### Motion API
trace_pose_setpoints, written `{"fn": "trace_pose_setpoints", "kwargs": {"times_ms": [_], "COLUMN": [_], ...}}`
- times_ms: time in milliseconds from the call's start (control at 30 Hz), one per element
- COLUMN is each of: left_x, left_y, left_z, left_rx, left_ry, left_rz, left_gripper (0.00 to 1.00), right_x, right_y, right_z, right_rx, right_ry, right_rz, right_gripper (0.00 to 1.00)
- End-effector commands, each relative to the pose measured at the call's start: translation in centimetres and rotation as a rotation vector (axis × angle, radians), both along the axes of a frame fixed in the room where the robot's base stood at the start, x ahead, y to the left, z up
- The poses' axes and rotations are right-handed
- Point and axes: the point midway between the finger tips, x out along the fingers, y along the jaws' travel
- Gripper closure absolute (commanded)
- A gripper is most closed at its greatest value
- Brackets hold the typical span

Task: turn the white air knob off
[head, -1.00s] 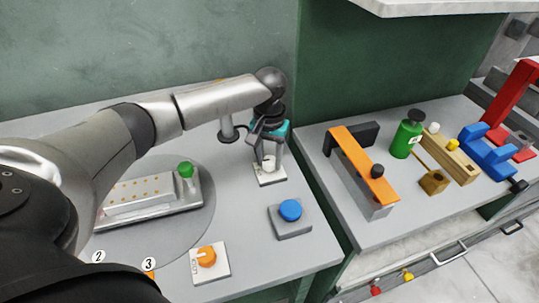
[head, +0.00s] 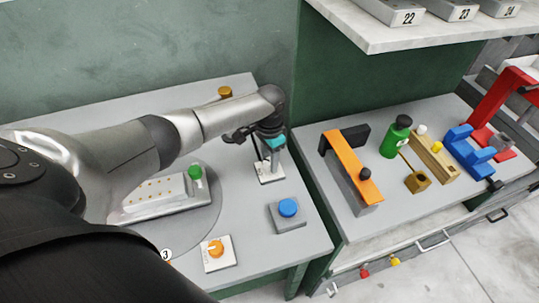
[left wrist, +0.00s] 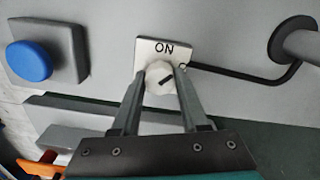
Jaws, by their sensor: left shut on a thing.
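The white air knob (left wrist: 160,75) sits on a white plate (left wrist: 176,47) marked "ON" in the left wrist view. Its dark pointer line is slanted, not in line with the plate's edges. My left gripper (left wrist: 158,82) has a finger on either side of the knob and is shut on it. In the head view the gripper (head: 267,162) reaches down over the white plate (head: 271,178), and the fingers mostly hide the knob. My right gripper is not in view.
A blue button (head: 289,207) on a grey box stands in front of the plate. An orange knob (head: 216,249) is nearer. A press plate with a green knob (head: 195,172) is at left. A black cable (left wrist: 240,76) runs from the plate. An orange-armed clamp (head: 352,165) stands on the right-hand bench.

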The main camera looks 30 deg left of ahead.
Motion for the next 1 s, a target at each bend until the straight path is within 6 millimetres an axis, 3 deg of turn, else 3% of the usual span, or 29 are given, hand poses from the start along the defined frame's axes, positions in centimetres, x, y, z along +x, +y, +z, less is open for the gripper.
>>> {"fn": "trace_pose_setpoints", "kwargs": {"times_ms": [600, 1000], "left_x": [0.0, 0.1], "left_y": [0.0, 0.0], "left_z": [0.1, 0.0], "left_rx": [-0.002, -0.002], "left_ry": [-0.001, -0.002], "left_rz": [-0.572, -0.814], "left_gripper": [1.00, 1.00], "right_x": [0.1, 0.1], "right_y": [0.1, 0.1], "right_z": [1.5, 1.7], "right_rx": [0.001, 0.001], "right_ry": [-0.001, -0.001], "right_rz": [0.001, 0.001], "right_gripper": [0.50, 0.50]}}
